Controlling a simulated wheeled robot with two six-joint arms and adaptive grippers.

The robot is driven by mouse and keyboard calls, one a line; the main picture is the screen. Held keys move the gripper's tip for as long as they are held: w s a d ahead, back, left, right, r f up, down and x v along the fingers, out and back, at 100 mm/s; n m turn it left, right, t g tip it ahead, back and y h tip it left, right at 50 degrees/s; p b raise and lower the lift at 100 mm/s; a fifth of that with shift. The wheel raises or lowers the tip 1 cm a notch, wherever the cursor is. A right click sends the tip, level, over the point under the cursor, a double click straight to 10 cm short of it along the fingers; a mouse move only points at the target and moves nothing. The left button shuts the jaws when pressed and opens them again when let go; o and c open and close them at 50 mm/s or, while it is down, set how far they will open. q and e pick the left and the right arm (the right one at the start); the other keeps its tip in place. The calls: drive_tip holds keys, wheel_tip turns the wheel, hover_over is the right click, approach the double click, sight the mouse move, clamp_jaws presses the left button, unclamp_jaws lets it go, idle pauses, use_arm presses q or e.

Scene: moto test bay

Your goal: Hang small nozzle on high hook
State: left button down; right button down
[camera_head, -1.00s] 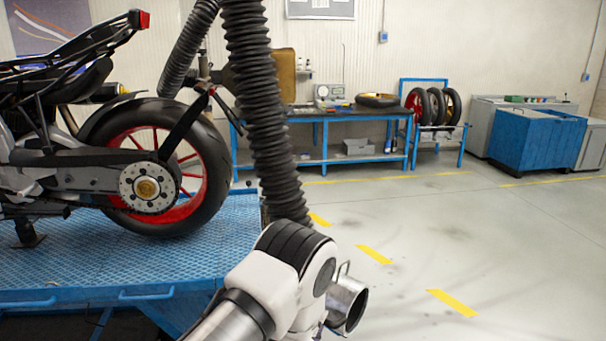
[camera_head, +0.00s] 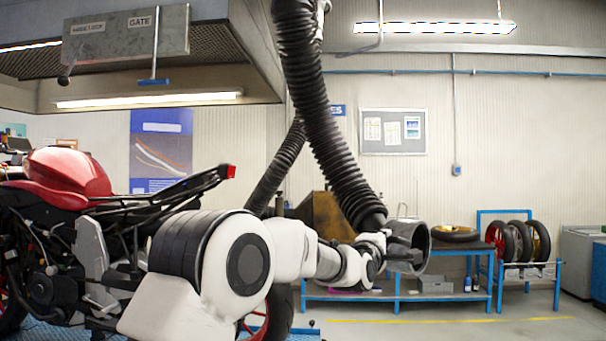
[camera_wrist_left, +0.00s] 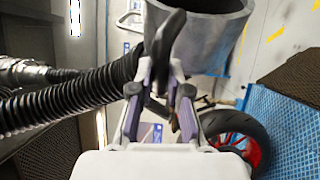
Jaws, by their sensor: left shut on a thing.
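The small nozzle (camera_head: 421,240) is a grey metal cup at the lower end of a thick black corrugated hose (camera_head: 325,110), with a thin wire loop (camera_head: 402,209) on top. My left gripper (camera_head: 400,256) is shut at the nozzle's near side, partly hidden by my wrist. In the left wrist view, the gripper's fingers (camera_wrist_left: 160,88) close on a dark part beside the nozzle's open mouth (camera_wrist_left: 205,35). The nozzle hangs in the air in front of the workbench. I cannot clearly make out the high hook. My right gripper is not in view.
A grey hood (camera_head: 215,50) with a labelled panel (camera_head: 125,36) and a blue-ended lever (camera_head: 154,81) hangs upper left. A red motorcycle (camera_head: 70,180) stands below. A second hose (camera_head: 277,168) hangs behind. A blue workbench (camera_head: 397,297) and wheel rack (camera_head: 530,270) stand behind.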

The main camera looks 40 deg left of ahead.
use_arm(q)
drive_tip(key=s+a+r+p, duration=0.1)
drive_tip(key=s+a+r, duration=0.4)
drive_tip(key=r, duration=0.6)
drive_tip(key=s+a+r+p, duration=0.25)
drive_tip(key=s+r, duration=0.35)
drive_tip(key=r, duration=0.6)
drive_tip(key=s+a+r, duration=0.4)
drive_tip(key=s+r, duration=0.2)
drive_tip(key=r, duration=0.5)
drive_tip(key=shift+t, duration=0.3)
drive_tip(key=shift+s+d+f+b, duration=0.1)
drive_tip(key=shift+d+f+b, duration=0.1)
drive_tip(key=shift+d+b, duration=0.55)
drive_tip(key=shift+w+d+f+b, duration=0.15)
drive_tip(key=shift+d+b, duration=0.3)
drive_tip(key=shift+d, duration=0.6)
drive_tip(key=shift+s+d+f+b, duration=0.15)
drive_tip(key=shift+d+f+b, duration=0.1)
drive_tip(key=shift+d+b, duration=0.5)
drive_tip(key=shift+d, duration=0.2)
drive_tip(key=shift+a, duration=0.1)
